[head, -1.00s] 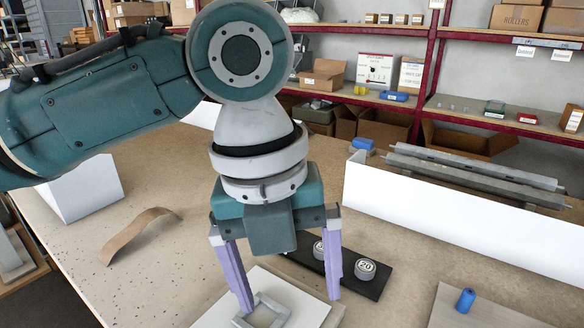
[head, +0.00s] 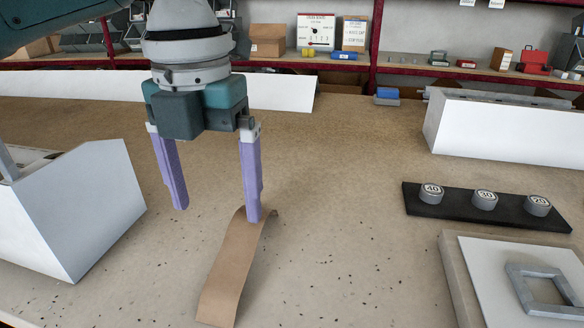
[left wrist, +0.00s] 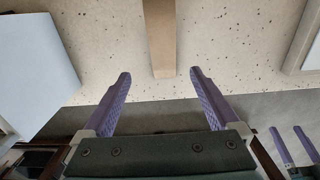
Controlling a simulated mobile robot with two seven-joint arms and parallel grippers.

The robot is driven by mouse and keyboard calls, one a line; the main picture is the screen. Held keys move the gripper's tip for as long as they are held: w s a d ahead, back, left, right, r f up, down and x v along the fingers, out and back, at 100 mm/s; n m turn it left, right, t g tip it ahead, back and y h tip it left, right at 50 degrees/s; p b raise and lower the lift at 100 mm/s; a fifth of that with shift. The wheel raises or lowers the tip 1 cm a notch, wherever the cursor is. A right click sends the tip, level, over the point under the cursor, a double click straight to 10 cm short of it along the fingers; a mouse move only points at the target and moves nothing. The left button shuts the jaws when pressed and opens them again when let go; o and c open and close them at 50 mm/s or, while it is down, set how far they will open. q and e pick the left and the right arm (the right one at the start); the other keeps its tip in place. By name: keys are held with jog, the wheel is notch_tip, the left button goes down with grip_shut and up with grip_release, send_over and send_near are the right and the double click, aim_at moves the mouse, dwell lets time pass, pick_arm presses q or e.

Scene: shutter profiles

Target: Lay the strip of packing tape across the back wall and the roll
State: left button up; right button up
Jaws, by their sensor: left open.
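The strip of packing tape (head: 235,270) is a brown, curved band on the speckled tabletop, its far end raised. It also shows in the left wrist view (left wrist: 160,35). My left gripper (head: 216,213) is open and empty. In the head view its right fingertip overlaps the strip's far end; contact cannot be told. In the left wrist view the strip's end lies between and beyond the fingertips (left wrist: 160,74). My right gripper (left wrist: 285,129) shows at that view's lower right, fingers apart. Long white walls stand at the back left (head: 210,90) and right (head: 510,130). I cannot clearly identify the roll.
A white box-like housing (head: 75,212) stands at the left. A black tray (head: 455,209) with round numbered weights lies at the right. A grey square frame (head: 545,288) rests on a white-topped board in front of it.

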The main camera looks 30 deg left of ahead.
pick_arm(q)
send_over(232, 262)
notch_tip(232, 262, down, 4)
jog(key=shift+s+f, duration=0.1)
jog(key=shift+f, duration=0.15)
notch_tip(232, 262, down, 5)
jog(key=shift+f+b, duration=0.15)
jog(key=shift+b, duration=0.4)
jog(key=shift+c, duration=0.2)
jog(key=c, duration=1.4)
